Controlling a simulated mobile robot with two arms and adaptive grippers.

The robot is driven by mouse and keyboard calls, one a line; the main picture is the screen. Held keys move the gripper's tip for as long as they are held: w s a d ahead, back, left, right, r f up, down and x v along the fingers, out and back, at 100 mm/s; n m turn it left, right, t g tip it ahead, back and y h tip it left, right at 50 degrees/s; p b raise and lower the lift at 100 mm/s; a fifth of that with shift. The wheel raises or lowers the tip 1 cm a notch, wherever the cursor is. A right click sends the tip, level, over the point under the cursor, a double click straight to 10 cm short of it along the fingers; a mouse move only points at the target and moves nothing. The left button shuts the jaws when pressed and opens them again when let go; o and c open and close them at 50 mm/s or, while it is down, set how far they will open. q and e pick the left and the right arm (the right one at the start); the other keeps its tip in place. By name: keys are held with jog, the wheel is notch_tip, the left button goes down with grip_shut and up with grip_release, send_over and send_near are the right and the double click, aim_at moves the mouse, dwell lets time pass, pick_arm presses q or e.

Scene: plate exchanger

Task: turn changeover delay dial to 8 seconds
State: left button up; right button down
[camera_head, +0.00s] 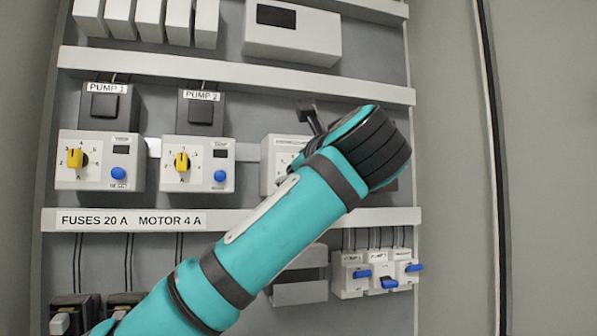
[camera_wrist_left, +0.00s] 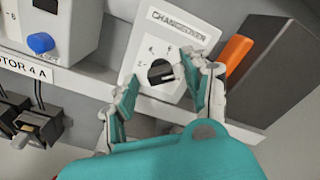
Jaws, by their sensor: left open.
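The changeover module is a pale box in the wrist view (camera_wrist_left: 165,30), with the label CHANGEOVER at its top. Its dark round dial (camera_wrist_left: 158,72) sits low on the face with small scale marks around it; the setting is not readable. In the head view my left arm covers most of the module (camera_head: 283,147), and the dial is hidden. My right gripper is not in view.
An orange handle (camera_wrist_left: 237,54) on a dark grey box stands close to the right finger. In the head view, two pump modules with yellow dials (camera_head: 75,158) (camera_head: 182,161) and blue buttons are at left. Breakers with blue levers (camera_head: 388,282) sit below right.

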pick_arm(q)
jog(key=v, duration=1.1)
jog(key=shift+s+d, duration=0.2)
